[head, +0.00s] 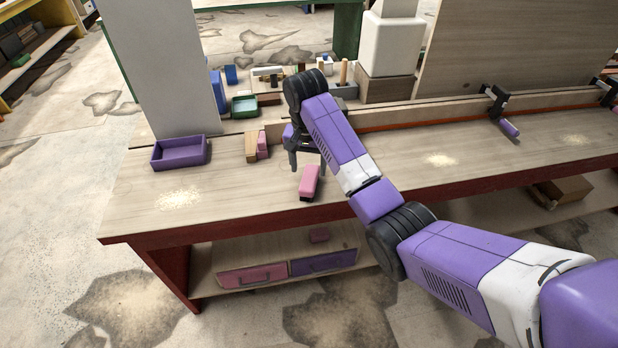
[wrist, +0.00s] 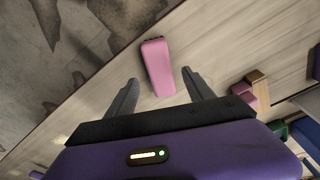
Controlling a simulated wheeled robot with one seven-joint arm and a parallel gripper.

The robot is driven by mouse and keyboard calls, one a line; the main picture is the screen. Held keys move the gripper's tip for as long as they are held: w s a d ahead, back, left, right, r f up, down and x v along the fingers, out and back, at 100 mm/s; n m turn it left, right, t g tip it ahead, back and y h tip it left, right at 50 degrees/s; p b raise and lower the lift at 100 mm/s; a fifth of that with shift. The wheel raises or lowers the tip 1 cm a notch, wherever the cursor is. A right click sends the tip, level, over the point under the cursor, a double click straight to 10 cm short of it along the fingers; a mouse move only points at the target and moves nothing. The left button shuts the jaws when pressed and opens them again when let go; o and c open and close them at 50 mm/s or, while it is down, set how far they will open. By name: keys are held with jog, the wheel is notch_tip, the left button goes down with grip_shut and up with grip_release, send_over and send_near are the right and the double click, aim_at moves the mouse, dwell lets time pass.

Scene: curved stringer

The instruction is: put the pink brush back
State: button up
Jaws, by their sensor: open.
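The pink brush (head: 310,180) lies on the workbench near its front edge, with a dark strip at its lower end. It also shows in the wrist view (wrist: 157,66), lying roughly lengthwise between and beyond the fingertips. My gripper (head: 308,166) is open and points down just behind the brush. In the wrist view the two fingers of my gripper (wrist: 160,82) are spread apart with nothing held between them. I cannot tell how high the fingertips are above the bench.
A purple tray (head: 180,153) stands at the bench's left. A wooden block (head: 251,147) and a pink block (head: 263,144) sit between it and my gripper. A green tray (head: 244,106) and tools stand behind. Clamps (head: 497,105) hold a long strip at right. The bench front left is clear.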

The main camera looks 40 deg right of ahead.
aim_at(308, 181)
jog(key=r, duration=0.1)
jog(key=r+p, duration=0.1)
jog(key=r, duration=0.3)
jog(key=shift+s+a+p, duration=0.15)
jog(key=shift+a+p, duration=0.1)
jog(key=shift+p, duration=0.1)
jog(key=w+d+r+n+t+h, duration=0.1)
jog(key=w+r+t, duration=0.15)
jog(key=w, duration=0.25)
jog(key=w+r+n+t+h, duration=0.1)
jog(key=w+r+n+t, duration=0.1)
jog(key=w+t, duration=0.25)
jog(key=a+f+n+t, duration=0.1)
jog(key=a+t, duration=0.2)
jog(key=a, duration=0.2)
jog(key=s+a+f+n+t, duration=0.1)
jog(key=s+a+n+t, duration=0.15)
jog(key=s+a, duration=0.55)
jog(key=s+a+n+t, duration=0.1)
jog(key=s+a+t, duration=0.35)
jog(key=s, duration=0.75)
jog(key=s+a+n+g+y, duration=0.1)
jog(key=s+a+n, duration=0.1)
jog(key=s, duration=1.2)
jog(key=s+a+n+g+y+b, duration=0.1)
jog(key=s+a, duration=0.4)
jog(key=s, duration=0.9)
jog(key=shift+s+n+g+y, duration=0.4)
jog(key=shift+g+y, duration=0.1)
jog(key=shift+y, duration=0.1)
